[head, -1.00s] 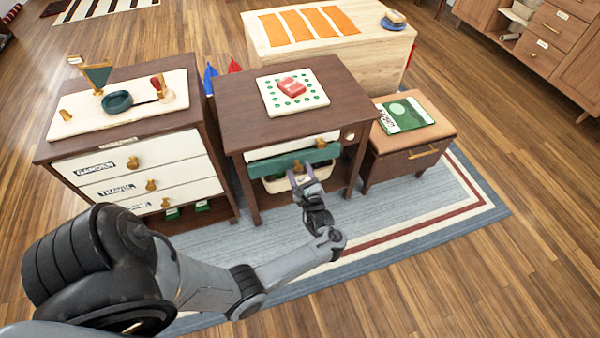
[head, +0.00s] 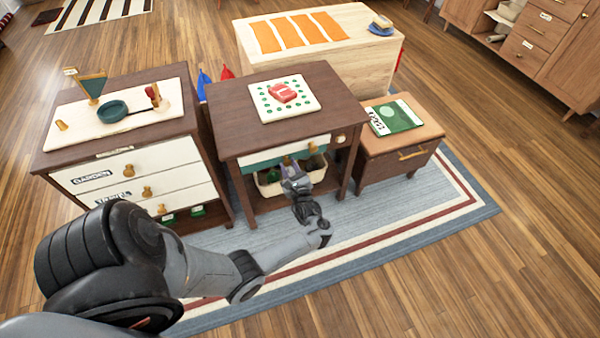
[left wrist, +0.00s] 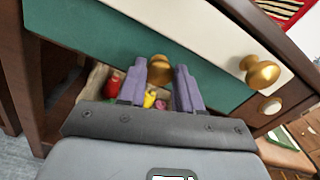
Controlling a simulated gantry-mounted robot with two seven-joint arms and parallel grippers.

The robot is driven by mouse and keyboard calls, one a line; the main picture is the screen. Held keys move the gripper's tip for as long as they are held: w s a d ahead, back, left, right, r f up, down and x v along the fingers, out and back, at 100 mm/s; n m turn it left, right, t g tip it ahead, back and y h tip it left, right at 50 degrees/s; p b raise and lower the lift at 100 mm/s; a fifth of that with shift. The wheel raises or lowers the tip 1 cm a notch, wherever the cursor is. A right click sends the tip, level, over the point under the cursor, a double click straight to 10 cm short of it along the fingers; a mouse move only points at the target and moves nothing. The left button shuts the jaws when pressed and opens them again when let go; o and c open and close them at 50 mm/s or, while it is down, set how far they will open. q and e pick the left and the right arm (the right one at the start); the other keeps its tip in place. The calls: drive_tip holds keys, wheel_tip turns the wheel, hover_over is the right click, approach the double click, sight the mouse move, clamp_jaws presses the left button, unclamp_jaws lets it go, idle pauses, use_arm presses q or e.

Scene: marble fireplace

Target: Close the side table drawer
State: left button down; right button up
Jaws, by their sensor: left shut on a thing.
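The side table (head: 225,118) stands in the middle of the head view. Its teal drawer front (head: 262,159) sits beneath a white drawer front (head: 300,146) and looks roughly in line with it. In the left wrist view, the teal front (left wrist: 100,35) fills much of the upper picture. My left gripper (head: 290,168) is at this front, its two purple fingers (left wrist: 161,85) on either side of the teal drawer's gold knob (left wrist: 160,68), shut on it. A second gold knob (left wrist: 263,72) is on the white front. My right gripper is not in view.
A basket with coloured items (head: 268,186) sits under the drawers. A dresser (head: 130,175) stands to the left, and a low cabinet with a green book (head: 397,117) to the right. A game board (head: 262,108) lies on the table. The striped rug in front is clear.

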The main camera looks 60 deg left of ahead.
use_arm(q)
drive_tip(key=shift+a+f, duration=0.1)
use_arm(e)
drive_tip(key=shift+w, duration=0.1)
use_arm(q)
drive_tip(key=c, duration=1)
unclamp_jaws()
drive_tip(key=shift+c, duration=0.2)
drive_tip(key=shift+o, duration=1.2)
drive_tip(key=shift+a, duration=0.15)
drive_tip(key=shift+o, duration=0.2)
drive_tip(key=shift+a, duration=0.15)
drive_tip(key=shift+d, duration=0.25)
drive_tip(key=shift+s+d+r+p, duration=0.1)
drive_tip(key=shift+d+r+p, duration=0.1)
drive_tip(key=shift+d+p, duration=0.3)
drive_tip(key=s+d+p, duration=0.1)
drive_tip(key=d+p, duration=0.1)
drive_tip(key=d, duration=0.7)
drive_tip(key=shift+d+p, duration=0.15)
drive_tip(key=shift+p, duration=0.2)
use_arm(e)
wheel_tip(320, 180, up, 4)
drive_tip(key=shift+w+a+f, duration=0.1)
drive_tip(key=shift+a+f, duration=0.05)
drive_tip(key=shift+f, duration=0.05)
